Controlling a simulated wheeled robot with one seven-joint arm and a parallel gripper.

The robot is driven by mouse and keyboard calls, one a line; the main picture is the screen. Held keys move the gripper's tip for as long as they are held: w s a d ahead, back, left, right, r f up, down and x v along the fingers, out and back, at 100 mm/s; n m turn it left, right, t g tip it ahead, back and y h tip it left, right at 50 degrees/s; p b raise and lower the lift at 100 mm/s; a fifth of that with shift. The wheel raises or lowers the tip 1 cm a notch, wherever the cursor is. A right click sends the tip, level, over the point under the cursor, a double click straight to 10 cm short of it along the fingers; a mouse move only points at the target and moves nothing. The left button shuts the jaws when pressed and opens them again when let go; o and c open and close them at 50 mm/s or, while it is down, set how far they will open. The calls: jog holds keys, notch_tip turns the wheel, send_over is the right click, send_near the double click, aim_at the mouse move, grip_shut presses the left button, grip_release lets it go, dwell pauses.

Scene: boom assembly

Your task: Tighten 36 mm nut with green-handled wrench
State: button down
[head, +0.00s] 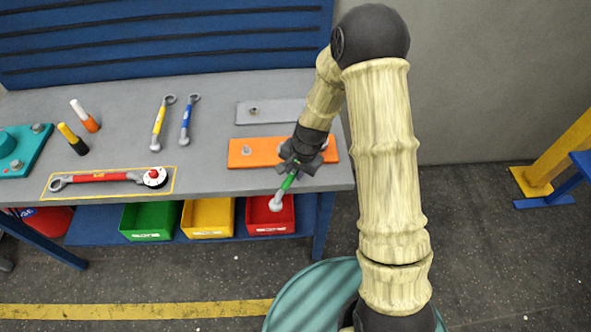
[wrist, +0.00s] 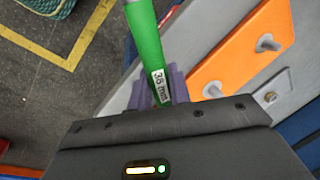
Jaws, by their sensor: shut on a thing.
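My gripper (head: 291,175) is shut on the green-handled wrench (head: 287,186), just off the front edge of the bench. The wrench slants down from it, its grey end (head: 276,203) above the red bin. In the wrist view the green handle (wrist: 147,45) sits between the purple fingers (wrist: 160,92) and carries a white size label, apparently 36 mm. The orange plate (head: 270,159) lies on the bench beside my gripper. A bolt (head: 246,150) stands at its left; my gripper partly hides its right part. The wrist view shows two bolts (wrist: 267,43) on it. I cannot tell which nut is 36 mm.
A grey plate (head: 285,111) lies behind the orange one. Blue and yellow wrenches (head: 187,118), two upright markers or drivers (head: 76,140), a red torque wrench (head: 105,177) in a yellow outline and a teal fixture (head: 25,150) are further left. Green, yellow and red bins (head: 260,222) sit below the bench front.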

jog(key=shift+b+x, duration=0.8)
jog(key=shift+x, duration=0.3)
jog(key=shift+d+r, duration=0.1)
dwell(0.5)
jog(key=shift+w+a+m+p, duration=0.15)
jog(key=shift+a+m+p, duration=0.15)
jog(key=shift+m, duration=0.1)
jog(key=shift+w+a, duration=0.1)
jog(key=shift+w+a+m, duration=0.25)
jog(key=shift+a+m, duration=0.05)
jog(key=shift+m, duration=0.1)
jog(key=shift+p, duration=0.35)
jog(key=shift+w+a+m, duration=0.3)
jog(key=shift+w+a, duration=0.05)
jog(key=shift+a+p, duration=0.1)
jog(key=shift+p, duration=0.25)
jog(key=shift+w+a+m+t, duration=0.3)
jog(key=shift+m, duration=0.1)
